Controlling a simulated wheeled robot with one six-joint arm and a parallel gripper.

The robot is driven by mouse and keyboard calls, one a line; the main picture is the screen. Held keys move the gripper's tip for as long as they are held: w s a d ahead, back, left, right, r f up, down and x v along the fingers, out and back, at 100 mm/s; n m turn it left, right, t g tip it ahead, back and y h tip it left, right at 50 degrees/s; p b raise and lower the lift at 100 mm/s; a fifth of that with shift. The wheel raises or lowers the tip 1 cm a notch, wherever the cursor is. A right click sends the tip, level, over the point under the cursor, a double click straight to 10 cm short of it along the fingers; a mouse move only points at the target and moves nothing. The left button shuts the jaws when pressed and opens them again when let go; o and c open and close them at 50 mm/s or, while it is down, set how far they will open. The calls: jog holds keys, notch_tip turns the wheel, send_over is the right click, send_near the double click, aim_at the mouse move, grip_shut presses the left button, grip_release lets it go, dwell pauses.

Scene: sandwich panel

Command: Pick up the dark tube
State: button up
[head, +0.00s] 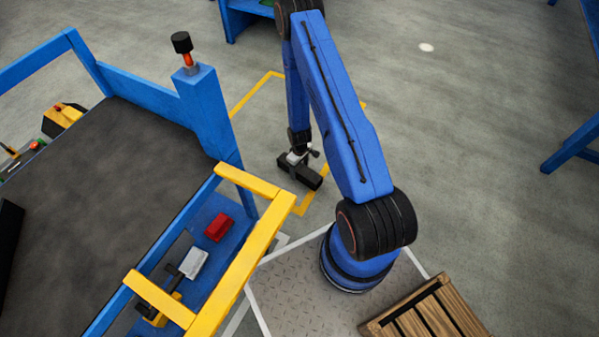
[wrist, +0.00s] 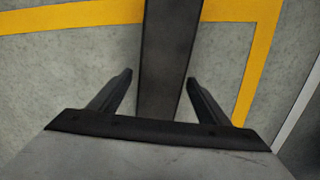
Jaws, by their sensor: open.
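The dark tube (head: 311,179) shows in the head view as a short dark block low over the grey floor, inside a yellow marking. My gripper (head: 298,157) is directly above it; its fingers cannot be made out there. In the wrist view the tube (wrist: 170,50) is a straight dark bar running from the top edge down between the two fingers of my gripper (wrist: 160,78). The fingers are open, one on each side of it. A small gap shows at the left finger; the right finger is very close. Its near end is hidden behind the gripper's palm.
A blue workbench (head: 210,110) with a dark top stands at left. Its yellow rail (head: 240,275) is close to my arm; a red box (head: 218,228) and a white box (head: 193,262) sit behind it. A wooden crate (head: 425,310) is at lower right.

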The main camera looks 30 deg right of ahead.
aim_at(299, 168)
grip_shut()
jog(key=shift+r, duration=0.1)
jog(key=shift+r, duration=4.95)
